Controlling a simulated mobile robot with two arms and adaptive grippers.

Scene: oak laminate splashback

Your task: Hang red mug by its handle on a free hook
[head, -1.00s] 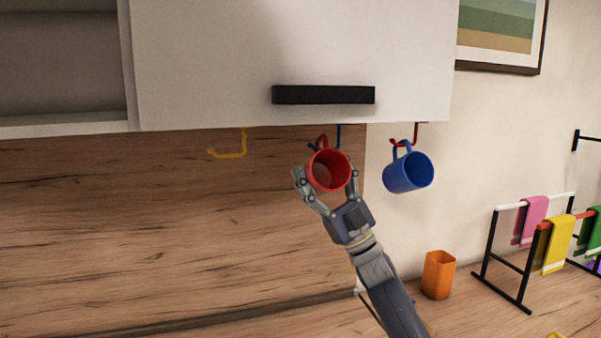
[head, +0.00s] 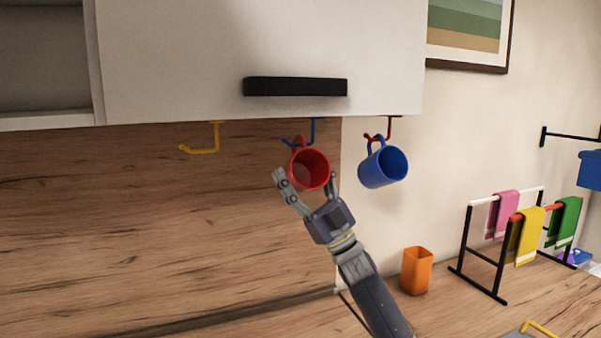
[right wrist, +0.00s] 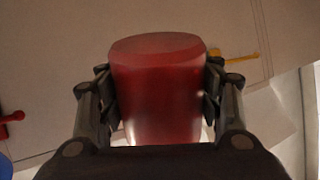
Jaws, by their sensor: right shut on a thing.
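My right gripper (head: 306,178) is shut on the mug's body, a finger on each side; the right wrist view also shows the mug (right wrist: 158,90) between the fingers. The yellow hook (head: 216,138) is empty. The red hook (head: 390,126) carries the blue mug (head: 383,168). My left gripper is not in view.
The white cabinet (head: 200,60) with a black handle (head: 295,87) is just above the hooks. An orange cup (head: 416,270) and a rack with coloured towels (head: 506,215) stand on the counter at the right. The space around the yellow hook is clear.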

